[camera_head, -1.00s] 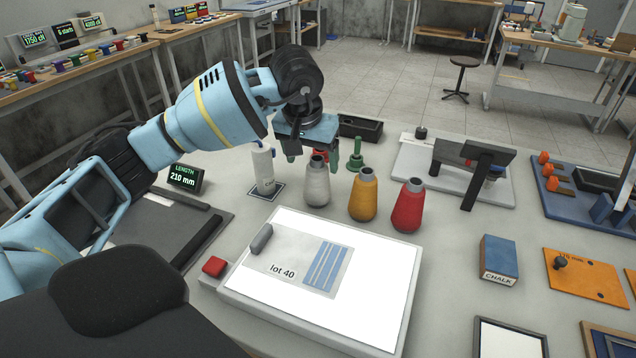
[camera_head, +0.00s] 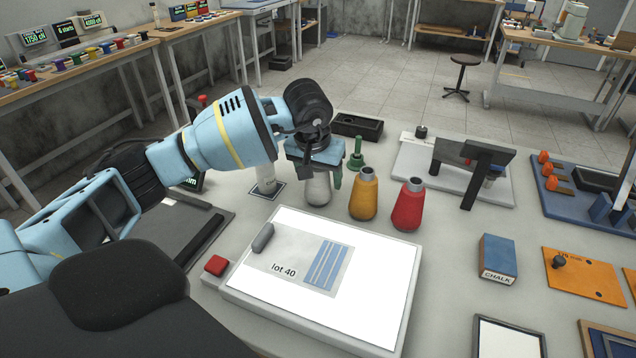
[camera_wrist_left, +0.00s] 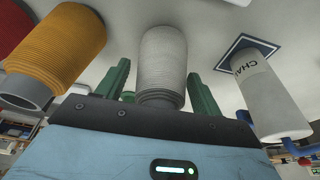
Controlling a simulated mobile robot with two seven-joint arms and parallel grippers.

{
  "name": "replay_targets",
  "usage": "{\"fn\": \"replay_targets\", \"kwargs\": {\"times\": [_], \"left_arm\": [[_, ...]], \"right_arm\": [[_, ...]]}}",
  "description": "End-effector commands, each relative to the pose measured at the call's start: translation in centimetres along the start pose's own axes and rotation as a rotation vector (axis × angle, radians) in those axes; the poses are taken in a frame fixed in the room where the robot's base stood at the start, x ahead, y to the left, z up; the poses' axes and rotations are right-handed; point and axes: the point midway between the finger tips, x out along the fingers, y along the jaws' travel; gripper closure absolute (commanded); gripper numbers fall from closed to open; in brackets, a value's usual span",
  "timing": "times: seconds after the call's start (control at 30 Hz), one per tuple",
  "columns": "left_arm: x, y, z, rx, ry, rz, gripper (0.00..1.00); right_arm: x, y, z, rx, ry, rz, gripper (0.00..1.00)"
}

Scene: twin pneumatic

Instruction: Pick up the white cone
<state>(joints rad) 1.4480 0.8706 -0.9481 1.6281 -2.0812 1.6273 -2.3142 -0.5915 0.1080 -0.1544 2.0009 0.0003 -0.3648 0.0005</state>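The white cone (camera_head: 317,190) stands upright on the pale table, left of the yellow cone (camera_head: 363,197) and the red cone (camera_head: 408,206). My left gripper (camera_head: 318,178) is over it from above and hides its upper part in the head view. In the left wrist view the white cone (camera_wrist_left: 163,60) sits between the two green fingers of the left gripper (camera_wrist_left: 160,88), with a gap visible on each side. The fingers are open and do not appear to touch it. My right gripper is in no view.
A white bottle (camera_head: 266,181) stands close left of the white cone. A green spindle (camera_head: 356,157) and a dark tray (camera_head: 358,127) are behind. The light board (camera_head: 375,295) lies in front. The yellow cone (camera_wrist_left: 65,50) is close beside the gripper.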

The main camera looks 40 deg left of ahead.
Motion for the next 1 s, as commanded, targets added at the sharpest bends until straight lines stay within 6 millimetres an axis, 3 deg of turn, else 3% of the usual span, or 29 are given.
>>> {"fn": "replay_targets", "kwargs": {"times": [0.03,0.3,0.67,1.0], "left_arm": [[0.0,0.0,0.0,0.0,0.0,0.0,0.4],[0.0,0.0,0.0,0.0,0.0,0.0,0.75],[-1.2,0.0,-0.4,-0.001,0.004,0.0,0.75],[-7.0,0.0,-2.0,-0.001,0.004,0.001,0.75]], "right_arm": [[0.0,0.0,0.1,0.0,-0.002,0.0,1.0],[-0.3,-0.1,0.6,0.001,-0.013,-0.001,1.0],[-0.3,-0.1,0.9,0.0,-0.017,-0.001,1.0],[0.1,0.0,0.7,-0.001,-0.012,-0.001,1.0]]}}
